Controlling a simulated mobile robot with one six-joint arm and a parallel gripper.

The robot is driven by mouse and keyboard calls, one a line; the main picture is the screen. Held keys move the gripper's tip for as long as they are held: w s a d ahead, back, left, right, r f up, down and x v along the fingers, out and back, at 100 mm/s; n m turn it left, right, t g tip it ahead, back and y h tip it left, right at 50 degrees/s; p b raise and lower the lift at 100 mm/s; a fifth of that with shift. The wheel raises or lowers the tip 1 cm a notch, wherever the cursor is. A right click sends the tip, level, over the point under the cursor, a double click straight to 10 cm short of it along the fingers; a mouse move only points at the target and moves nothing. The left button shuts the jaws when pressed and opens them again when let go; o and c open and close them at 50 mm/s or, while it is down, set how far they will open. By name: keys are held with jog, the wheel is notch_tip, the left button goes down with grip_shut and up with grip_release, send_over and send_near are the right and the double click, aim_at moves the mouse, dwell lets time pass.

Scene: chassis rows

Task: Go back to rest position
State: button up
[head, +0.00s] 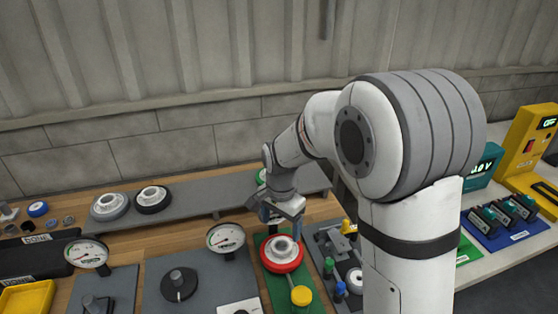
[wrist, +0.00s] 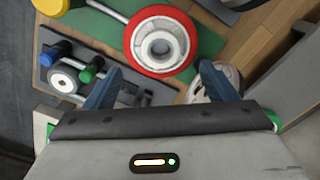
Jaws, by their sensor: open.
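My gripper (head: 281,212) is open in the head view, above a red-rimmed wheel with a white-grey hub (head: 283,252). In the wrist view my gripper's two blue fingers stand wide apart (wrist: 158,82). The red wheel (wrist: 128,43) shows beyond the fingers, and nothing is held between them. The wheel sits on a green board (head: 270,290) beside a yellow knob (head: 301,296). My arm hides part of the bench behind it.
Gauges (head: 225,238) stand left of the gripper. A grey board with green and blue knobs (head: 328,265) lies right. A yellow tray (head: 27,297) is far left.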

jog(key=s+d+r+n+t, duration=0.1)
jog(key=s+d+r+n, duration=0.3)
jog(key=s+d, duration=0.3)
jog(key=s+d+r+n+t, duration=0.1)
jog(key=s+d+r+n, duration=0.2)
jog(key=s, duration=0.9)
jog(key=d+r, duration=0.3)
jog(key=d, duration=0.1)
jog(key=shift+d+n+t, duration=0.25)
jog(key=shift+n+t, duration=0.15)
